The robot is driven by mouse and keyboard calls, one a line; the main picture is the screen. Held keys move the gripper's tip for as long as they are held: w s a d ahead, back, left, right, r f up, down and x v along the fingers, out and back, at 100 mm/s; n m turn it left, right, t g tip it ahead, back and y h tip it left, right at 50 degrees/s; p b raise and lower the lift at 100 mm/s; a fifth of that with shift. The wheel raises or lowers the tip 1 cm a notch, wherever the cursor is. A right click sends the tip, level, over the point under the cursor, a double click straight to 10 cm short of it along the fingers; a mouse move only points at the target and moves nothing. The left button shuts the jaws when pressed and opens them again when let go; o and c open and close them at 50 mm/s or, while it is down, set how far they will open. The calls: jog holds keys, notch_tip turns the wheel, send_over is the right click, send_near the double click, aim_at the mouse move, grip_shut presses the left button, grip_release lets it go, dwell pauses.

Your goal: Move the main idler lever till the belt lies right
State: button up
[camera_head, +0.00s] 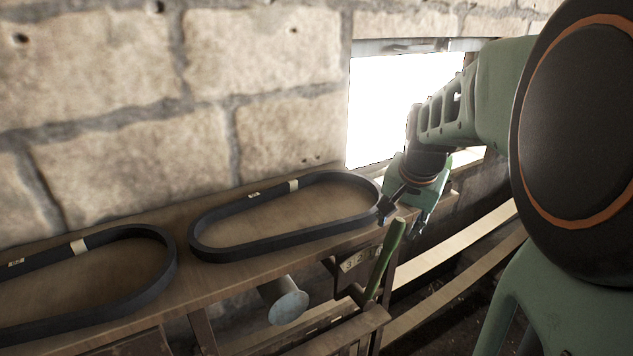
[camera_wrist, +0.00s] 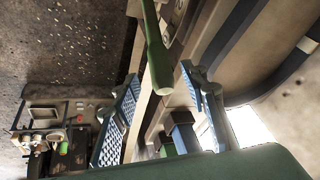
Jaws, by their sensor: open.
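A green lever (camera_head: 385,260) stands tilted at the front edge of the wooden bench, beside a plate with numbers (camera_head: 358,260). The frames do not label it as the main idler lever. My gripper (camera_head: 390,208) is just above the lever's top end. In the wrist view the gripper (camera_wrist: 160,78) is open, and the green lever (camera_wrist: 157,65) shows between its two blue fingers, apart from both. Two black belts lie on the bench, a right one (camera_head: 290,242) and a left one (camera_head: 90,318), the left one cut off by the picture edge.
A stone wall (camera_head: 120,100) rises close behind the bench (camera_head: 190,285). A bright window (camera_head: 385,100) is behind my arm. A grey round-ended part (camera_head: 288,305) sticks out below the bench front. Pale rails (camera_head: 460,240) run to the right. Several small objects (camera_wrist: 50,140) show at lower left in the wrist view.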

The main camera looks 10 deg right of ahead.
aim_at(396, 229)
jog(key=b+x, duration=0.2)
jog(key=x, duration=0.4)
jog(key=shift+r, duration=0.1)
grip_shut()
